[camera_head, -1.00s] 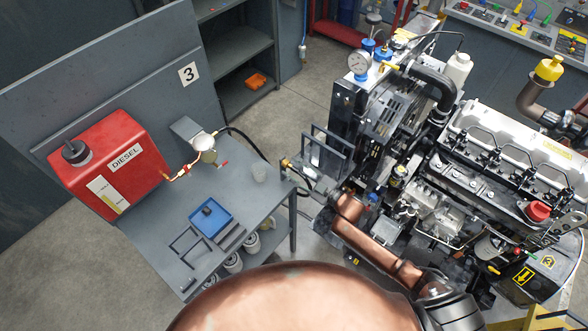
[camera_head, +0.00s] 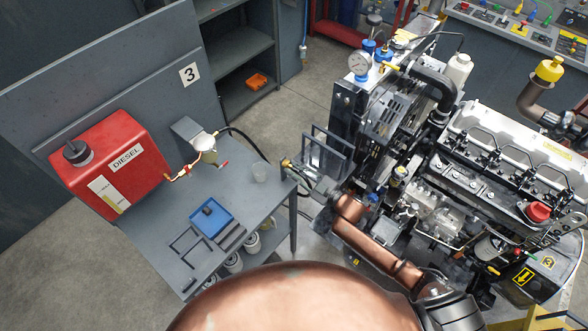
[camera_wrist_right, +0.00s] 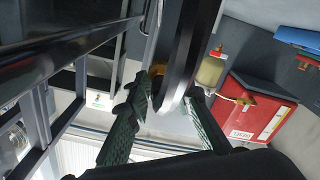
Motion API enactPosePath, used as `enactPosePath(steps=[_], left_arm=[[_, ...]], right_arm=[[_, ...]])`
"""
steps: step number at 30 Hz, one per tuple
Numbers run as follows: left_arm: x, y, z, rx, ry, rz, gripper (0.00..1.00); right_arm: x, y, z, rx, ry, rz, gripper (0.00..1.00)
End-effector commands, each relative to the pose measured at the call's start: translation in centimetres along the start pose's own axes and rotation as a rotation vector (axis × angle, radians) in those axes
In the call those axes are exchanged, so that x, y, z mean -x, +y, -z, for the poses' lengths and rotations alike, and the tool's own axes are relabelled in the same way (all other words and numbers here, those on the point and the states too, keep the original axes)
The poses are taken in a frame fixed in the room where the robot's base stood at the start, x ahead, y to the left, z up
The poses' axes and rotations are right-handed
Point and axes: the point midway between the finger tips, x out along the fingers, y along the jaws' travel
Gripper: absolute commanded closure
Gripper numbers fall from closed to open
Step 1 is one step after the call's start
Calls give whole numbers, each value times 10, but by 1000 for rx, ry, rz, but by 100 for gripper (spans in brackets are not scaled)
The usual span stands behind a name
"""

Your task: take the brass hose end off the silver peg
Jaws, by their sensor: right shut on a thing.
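The brass hose end (camera_head: 285,163) is a small yellowish piece at the end of the black hose (camera_head: 244,138), beside the right edge of the grey bench. My right gripper (camera_head: 293,169) is shut on it. In the right wrist view, the green-padded fingers of the right gripper (camera_wrist_right: 168,90) stand on both sides of the dark hose, and a bit of brass (camera_wrist_right: 157,70) shows near the left fingertip. I cannot pick out the silver peg; the gripper and hose may hide it. My left gripper is not in view.
The engine (camera_head: 450,190) stands close on the right, with a dark frame (camera_head: 327,150) just behind the gripper.

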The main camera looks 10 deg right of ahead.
Motion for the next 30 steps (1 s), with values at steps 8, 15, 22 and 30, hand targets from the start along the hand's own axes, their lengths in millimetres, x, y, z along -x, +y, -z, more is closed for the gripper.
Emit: enactPosePath(steps=[8,15,22,30], left_arm=[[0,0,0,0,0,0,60],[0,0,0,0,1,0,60],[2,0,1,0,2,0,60],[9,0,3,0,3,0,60]], right_arm=[[0,0,0,0,0,0,100],[0,0,0,0,1,0,100],[3,0,0,0,0,0,100],[18,1,1,1,0,0,100]])
